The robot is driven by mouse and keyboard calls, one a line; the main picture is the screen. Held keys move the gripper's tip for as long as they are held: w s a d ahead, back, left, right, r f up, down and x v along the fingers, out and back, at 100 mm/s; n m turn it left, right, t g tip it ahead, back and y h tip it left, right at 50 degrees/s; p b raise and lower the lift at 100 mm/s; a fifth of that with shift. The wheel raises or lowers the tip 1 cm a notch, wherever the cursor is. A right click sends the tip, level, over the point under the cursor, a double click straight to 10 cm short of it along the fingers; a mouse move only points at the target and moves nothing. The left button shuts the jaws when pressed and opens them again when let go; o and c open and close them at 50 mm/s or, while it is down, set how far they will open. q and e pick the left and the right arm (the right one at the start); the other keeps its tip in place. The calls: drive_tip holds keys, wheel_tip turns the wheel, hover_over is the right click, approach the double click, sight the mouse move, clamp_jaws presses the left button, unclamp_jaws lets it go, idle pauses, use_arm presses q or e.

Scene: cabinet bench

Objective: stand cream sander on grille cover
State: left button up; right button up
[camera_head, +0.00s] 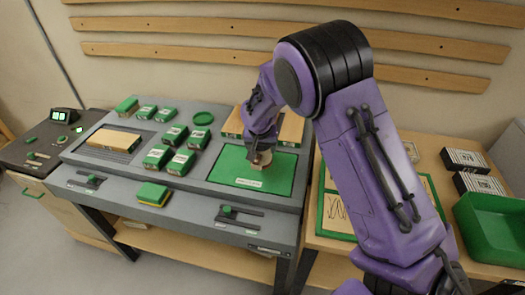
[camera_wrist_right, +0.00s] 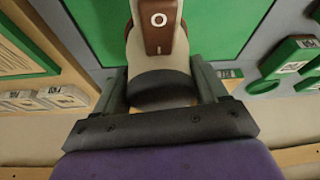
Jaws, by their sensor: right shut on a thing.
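The cream sander (camera_head: 261,161) is in my right gripper (camera_head: 262,148), over the green panel (camera_head: 275,179) on the grey bench. The wrist view shows the sander's cream body (camera_wrist_right: 160,45) with a brown face and white ring. The right fingers (camera_wrist_right: 160,90) are shut on its dark end, one on each side. I cannot tell whether the sander touches the panel. A dark slatted plate (camera_head: 115,153) on the bench's left side looks like the grille cover. A wooden block (camera_head: 113,139) covers part of it. My left gripper is not in view.
Several green-and-white boxes (camera_head: 157,156) stand between the slatted plate and the green panel. A green-and-yellow block (camera_head: 153,195) lies near the front edge. Wooden boards (camera_head: 290,129) lie behind the panel. A green bin (camera_head: 492,228) is at right.

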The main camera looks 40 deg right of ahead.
sight(262, 155)
drive_tip(key=shift+w+d+f, duration=0.2)
drive_tip(key=shift+d+f, duration=0.05)
drive_tip(key=shift+f, duration=0.05)
drive_tip(key=x, duration=0.1)
drive_tip(key=p+x, duration=0.2)
drive_tip(key=shift+s+a+f, duration=0.15)
drive_tip(key=shift+s+f, duration=0.05)
drive_tip(key=shift+s, duration=0.1)
drive_tip(key=shift+f, duration=0.35)
drive_tip(key=o, duration=1.1)
drive_tip(key=shift+f, duration=0.1)
